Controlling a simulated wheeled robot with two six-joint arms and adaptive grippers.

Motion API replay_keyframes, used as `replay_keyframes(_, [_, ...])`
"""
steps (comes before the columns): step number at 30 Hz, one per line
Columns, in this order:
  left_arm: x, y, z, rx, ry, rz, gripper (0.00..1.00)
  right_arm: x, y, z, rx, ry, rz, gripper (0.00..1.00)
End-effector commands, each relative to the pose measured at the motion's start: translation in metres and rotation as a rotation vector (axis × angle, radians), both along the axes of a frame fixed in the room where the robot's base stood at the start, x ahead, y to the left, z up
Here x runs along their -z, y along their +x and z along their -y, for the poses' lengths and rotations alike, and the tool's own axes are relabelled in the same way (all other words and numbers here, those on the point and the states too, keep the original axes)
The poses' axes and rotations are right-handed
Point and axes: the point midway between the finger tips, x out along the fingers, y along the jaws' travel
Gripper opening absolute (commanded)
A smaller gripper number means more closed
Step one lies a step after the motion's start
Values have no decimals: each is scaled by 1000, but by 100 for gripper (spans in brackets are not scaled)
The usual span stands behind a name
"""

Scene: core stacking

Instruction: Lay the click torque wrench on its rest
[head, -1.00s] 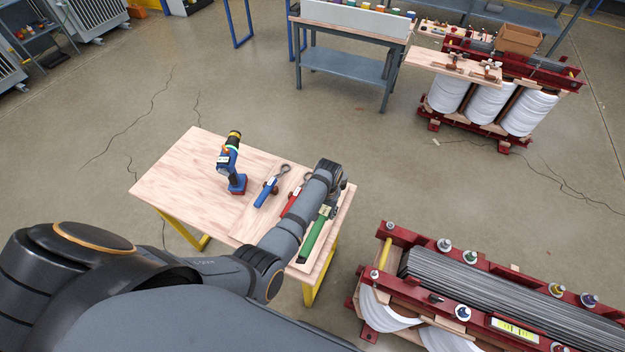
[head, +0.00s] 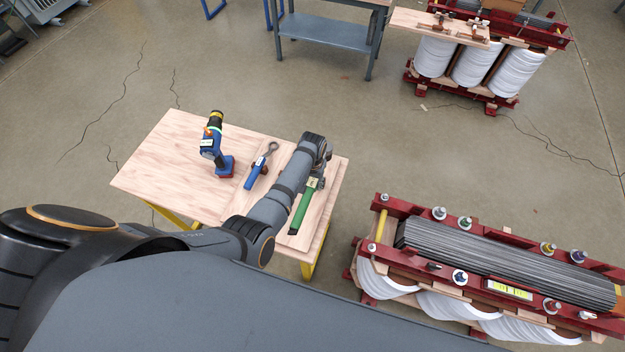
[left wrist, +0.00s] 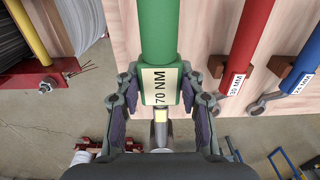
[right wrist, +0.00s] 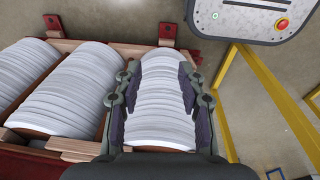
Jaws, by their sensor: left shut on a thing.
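The green torque wrench, labelled 70 NM, shows in the head view (head: 303,209) near the right edge of the wooden table (head: 160,170). My left gripper (head: 319,182) is at its far end. In the left wrist view, the gripper (left wrist: 160,100) is shut around the labelled part of the green wrench (left wrist: 158,40). Whether the wrench touches the board below is hard to tell. A red wrench (left wrist: 245,50) and a blue wrench (left wrist: 308,65) lie beside it on brown rests (left wrist: 217,66). My right gripper (right wrist: 158,85) is open and empty, above white coils.
A blue and black drill (head: 212,148) stands on the table, left of the blue wrench (head: 255,172). A red-framed core with white coils (head: 480,265) is at the right. Another coil assembly (head: 470,60) and a grey bench (head: 325,35) are behind. Floor lies between.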

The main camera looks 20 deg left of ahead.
Motion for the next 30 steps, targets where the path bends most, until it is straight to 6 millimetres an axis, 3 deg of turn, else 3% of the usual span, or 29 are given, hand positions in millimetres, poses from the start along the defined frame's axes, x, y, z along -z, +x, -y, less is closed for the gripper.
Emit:
replay_keyframes(3, [17, 1, 0, 0, 0, 3, 0, 14, -2, 2, 0, -2, -4, 40])
replay_keyframes(9, [30, 1, 0, 0, 0, 2, 0, 24, -16, 9, -2, -11, -26, 40])
replay_keyframes(22, [33, 1, 0, 0, 0, 3, 0, 26, -17, 10, -3, -12, -27, 40])
replay_keyframes(23, [33, 1, 0, 0, 0, 3, 41, 26, -16, 10, -3, -13, -26, 40])
replay_keyframes(28, [33, 1, 0, 0, 0, 2, 64, 26, -15, 10, -3, -13, -23, 40])
replay_keyframes(30, [34, 1, 0, 0, 0, 2, 65, 26, -15, 10, -3, -13, -23, 40])
